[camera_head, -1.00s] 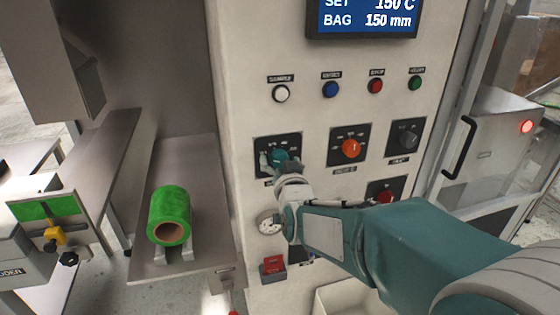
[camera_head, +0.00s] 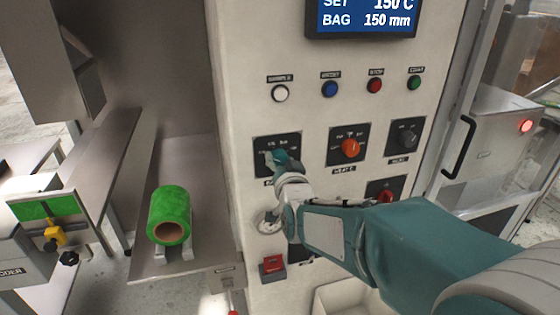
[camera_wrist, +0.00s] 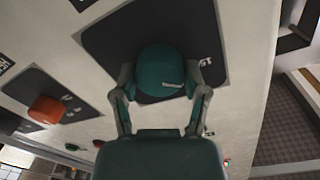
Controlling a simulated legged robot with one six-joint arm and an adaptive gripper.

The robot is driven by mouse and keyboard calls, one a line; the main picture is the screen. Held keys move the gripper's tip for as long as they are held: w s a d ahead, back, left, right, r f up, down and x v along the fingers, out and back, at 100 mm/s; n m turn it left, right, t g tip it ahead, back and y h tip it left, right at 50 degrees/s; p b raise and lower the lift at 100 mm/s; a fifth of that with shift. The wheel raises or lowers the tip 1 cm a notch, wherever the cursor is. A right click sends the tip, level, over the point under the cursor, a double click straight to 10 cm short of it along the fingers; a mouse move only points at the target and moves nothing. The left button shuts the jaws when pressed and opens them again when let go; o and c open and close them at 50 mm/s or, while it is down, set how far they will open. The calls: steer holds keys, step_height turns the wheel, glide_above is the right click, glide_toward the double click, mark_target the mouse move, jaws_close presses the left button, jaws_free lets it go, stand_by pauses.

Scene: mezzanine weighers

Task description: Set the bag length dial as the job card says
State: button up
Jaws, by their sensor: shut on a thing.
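The upper left black dial plate (camera_head: 262,143) is on the pale machine panel, with small white scale marks that are too small to read. A round teal knob with a white mark (camera_wrist: 160,73) sits on a dark plate in the wrist view. My gripper (camera_head: 280,163) is at this plate in the head view and hides most of its knob. In the wrist view the two fingers of my gripper (camera_wrist: 160,92) are shut on the knob, one on each side. The display (camera_head: 362,17) reads BAG 150 mm. I cannot make out a job card.
An orange knob (camera_head: 349,148) and a dark knob (camera_head: 405,139) are to the right, with a red switch (camera_head: 386,196) below. Several buttons (camera_head: 331,89) line up above. A red button box (camera_head: 273,264) is below. A green roll (camera_head: 169,214) lies on the left shelf.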

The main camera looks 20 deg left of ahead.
steer(key=m, duration=0.6)
steer(key=shift+d+m, duration=0.1)
steer(key=shift+m, duration=0.2)
stand_by(0.4)
steer(key=o, duration=1.2)
steer(key=shift+w, duration=0.1)
steer(key=shift+c, duration=0.2)
steer(key=v, duration=1.2)
